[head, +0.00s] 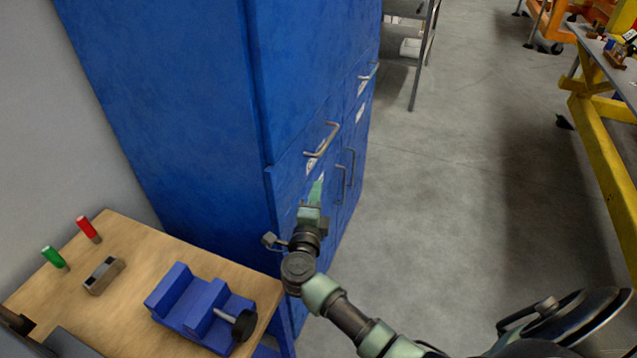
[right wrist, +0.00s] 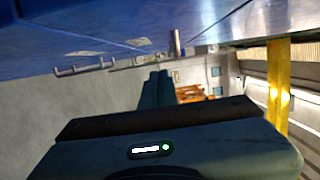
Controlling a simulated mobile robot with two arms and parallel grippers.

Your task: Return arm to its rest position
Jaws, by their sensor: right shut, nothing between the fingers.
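My right arm comes in from the lower right in the head view. Its green right gripper (head: 316,192) is raised in front of the blue cabinet (head: 170,80), near the drawer handle (head: 322,140). In the right wrist view the right gripper's fingers (right wrist: 156,88) are together, with nothing between them. The cabinet front (right wrist: 120,30) runs along the top of that view, with handles beside the fingers. I cannot tell whether the gripper touches the cabinet. My left gripper does not show.
Open grey floor (head: 450,170) lies right of the cabinet. A yellow-framed table (head: 603,150) stands at far right.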

